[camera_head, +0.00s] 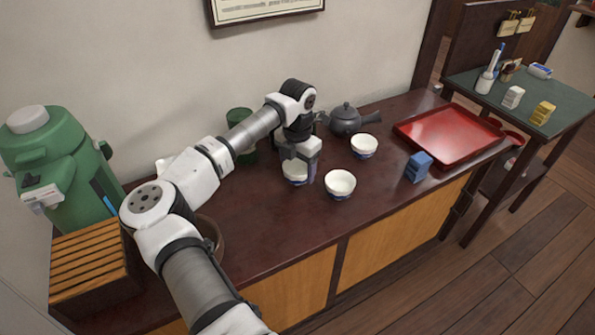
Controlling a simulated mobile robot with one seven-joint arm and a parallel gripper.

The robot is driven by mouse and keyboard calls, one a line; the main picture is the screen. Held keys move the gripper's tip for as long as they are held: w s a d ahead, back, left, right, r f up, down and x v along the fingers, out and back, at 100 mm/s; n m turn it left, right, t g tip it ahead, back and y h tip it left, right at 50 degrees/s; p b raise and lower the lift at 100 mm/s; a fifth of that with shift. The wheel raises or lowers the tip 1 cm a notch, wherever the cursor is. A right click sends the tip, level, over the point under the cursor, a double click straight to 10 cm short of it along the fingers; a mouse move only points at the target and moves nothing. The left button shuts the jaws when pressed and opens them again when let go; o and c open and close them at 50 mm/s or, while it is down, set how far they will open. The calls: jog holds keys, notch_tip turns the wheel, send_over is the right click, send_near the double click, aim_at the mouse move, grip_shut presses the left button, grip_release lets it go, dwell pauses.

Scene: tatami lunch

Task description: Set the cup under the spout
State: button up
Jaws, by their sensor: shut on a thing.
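My gripper (302,162) points down at the middle of the dark red counter, shut on a white cup (293,172). The gripper's fingers hide part of this cup. I cannot tell whether the cup touches the counter. Two more white cups with blue bases stand close by: one (340,184) just right and in front, one (365,146) farther back to the right.
A dark teapot (346,119) stands behind the cups. A green canister (240,122) is behind my arm. A blue block (418,167) and a red tray (449,134) lie to the right. A brown bowl (211,236) is partly hidden by my arm. The counter's front middle is clear.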

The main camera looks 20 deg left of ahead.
aim_at(297, 173)
jog(key=shift+f, duration=1.15)
jog(key=shift+f, duration=0.25)
jog(key=o, duration=1)
jog(key=shift+r, duration=0.1)
